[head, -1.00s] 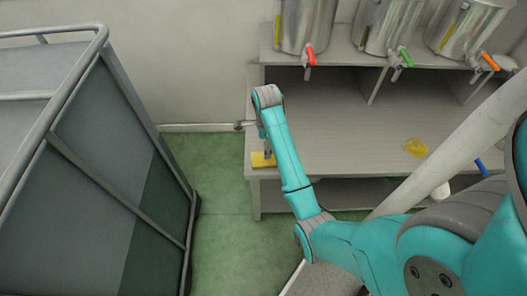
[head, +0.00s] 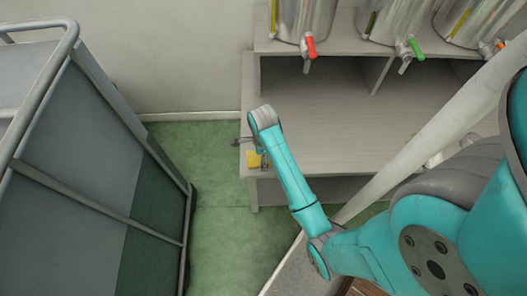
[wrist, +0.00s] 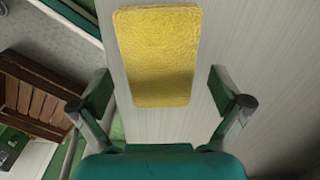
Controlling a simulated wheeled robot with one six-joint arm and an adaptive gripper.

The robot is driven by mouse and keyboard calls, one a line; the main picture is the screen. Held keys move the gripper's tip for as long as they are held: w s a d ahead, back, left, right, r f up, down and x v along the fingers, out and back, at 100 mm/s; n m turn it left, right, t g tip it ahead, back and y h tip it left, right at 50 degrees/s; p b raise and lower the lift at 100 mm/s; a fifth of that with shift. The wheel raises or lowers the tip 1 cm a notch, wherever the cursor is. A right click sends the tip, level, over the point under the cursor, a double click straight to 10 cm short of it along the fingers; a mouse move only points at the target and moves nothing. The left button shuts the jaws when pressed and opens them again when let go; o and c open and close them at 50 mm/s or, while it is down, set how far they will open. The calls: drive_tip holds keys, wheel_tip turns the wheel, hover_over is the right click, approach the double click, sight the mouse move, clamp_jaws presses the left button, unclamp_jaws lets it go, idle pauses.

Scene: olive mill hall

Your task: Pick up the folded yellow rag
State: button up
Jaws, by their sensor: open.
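The folded yellow rag (wrist: 155,55) is a flat, textured rectangle lying on the pale wooden counter. In the wrist view it is ahead of my gripper (wrist: 162,98), roughly centred between the two fingers, which are apart with nothing between their tips. In the head view the rag (head: 253,159) shows at the counter's left front corner, partly hidden by my gripper (head: 264,160) and arm. The gap between fingertips and rag cannot be judged exactly.
The counter (head: 320,130) is clear to the right of the rag. Steel tanks with a red tap (head: 311,47) and a green tap (head: 416,49) stand on the shelf above. A grey-panelled cart (head: 90,170) stands at left, with green floor between. A wooden crate (wrist: 40,100) shows in the wrist view.

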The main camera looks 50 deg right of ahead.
drive_tip(key=shift+f, duration=0.2)
drive_tip(key=c, duration=1.2)
drive_tip(key=shift+c, duration=0.2)
